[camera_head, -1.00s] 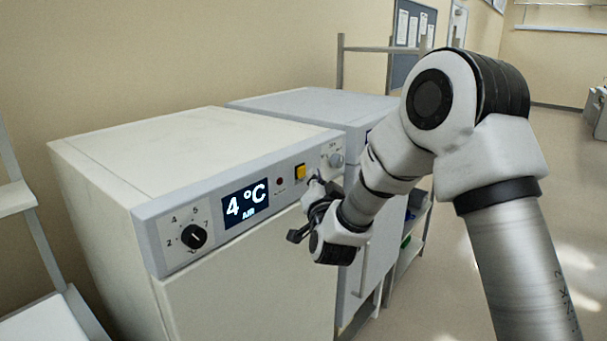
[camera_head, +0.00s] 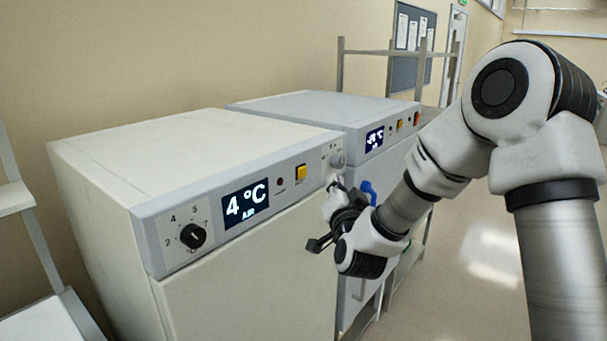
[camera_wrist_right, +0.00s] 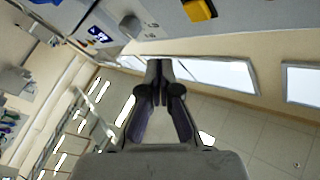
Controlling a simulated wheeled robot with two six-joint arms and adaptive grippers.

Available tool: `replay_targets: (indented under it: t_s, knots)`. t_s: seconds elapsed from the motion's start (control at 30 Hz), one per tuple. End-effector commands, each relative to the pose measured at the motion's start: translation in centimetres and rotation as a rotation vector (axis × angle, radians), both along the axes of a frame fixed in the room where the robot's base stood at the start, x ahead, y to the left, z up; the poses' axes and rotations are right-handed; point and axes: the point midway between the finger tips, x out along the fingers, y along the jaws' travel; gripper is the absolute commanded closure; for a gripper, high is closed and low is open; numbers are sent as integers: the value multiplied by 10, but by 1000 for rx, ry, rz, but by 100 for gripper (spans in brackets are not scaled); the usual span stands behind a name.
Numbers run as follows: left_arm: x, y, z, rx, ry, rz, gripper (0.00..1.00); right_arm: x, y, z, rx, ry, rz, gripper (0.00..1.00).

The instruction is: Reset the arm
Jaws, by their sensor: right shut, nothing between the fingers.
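My right gripper (camera_head: 328,218) is in front of the right end of the near cabinet's control panel, by its edge. It also shows in the right wrist view (camera_wrist_right: 160,66), where its two fingers are together with nothing between them. My right arm comes in from the right in the head view. My left gripper is not in view.
The near white cabinet (camera_head: 250,270) has a lit 4 °C display (camera_head: 246,203), a black dial (camera_head: 193,236), a yellow switch (camera_head: 300,172) and a grey knob (camera_head: 337,160). A second cabinet (camera_head: 310,104) stands behind it. Open floor (camera_head: 480,230) lies to the right.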

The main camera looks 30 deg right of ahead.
Motion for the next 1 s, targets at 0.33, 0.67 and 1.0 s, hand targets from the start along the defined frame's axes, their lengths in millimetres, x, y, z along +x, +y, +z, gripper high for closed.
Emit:
replay_targets:
  t_s: [0.33,0.67,1.0]
  knots:
    - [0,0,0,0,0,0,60,0,0,0,0,0,0,100]
    - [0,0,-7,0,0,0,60,5,5,-64,-13,107,9,100]
    - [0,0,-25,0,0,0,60,-70,67,-346,-88,724,188,100]
